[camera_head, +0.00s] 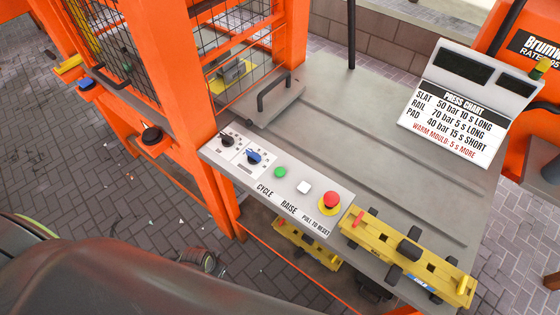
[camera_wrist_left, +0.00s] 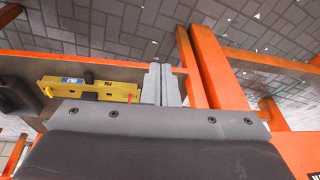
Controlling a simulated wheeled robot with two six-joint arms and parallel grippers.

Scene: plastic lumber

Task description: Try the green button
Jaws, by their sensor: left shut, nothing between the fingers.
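The green button (camera_head: 280,172) sits on the light control panel (camera_head: 262,187) on the front edge of the press table, above the word CYCLE. A white button (camera_head: 304,187) above RAISE and a red mushroom button (camera_head: 330,200) on a yellow base above PULL TO RESET stand to its right. Two dials, one black (camera_head: 227,140) and one blue (camera_head: 254,157), are to its left. My left gripper (camera_wrist_left: 162,70) is shut and empty in the left wrist view. The green button is not visible in that view. My right gripper is not in view.
An orange press frame (camera_head: 190,75) with mesh guards rises left of the panel. A yellow mould (camera_head: 425,262) lies right of the red button; another (camera_head: 308,243) is below the table. A press chart (camera_head: 462,112) stands at the back right. The table's middle (camera_head: 370,125) is clear.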

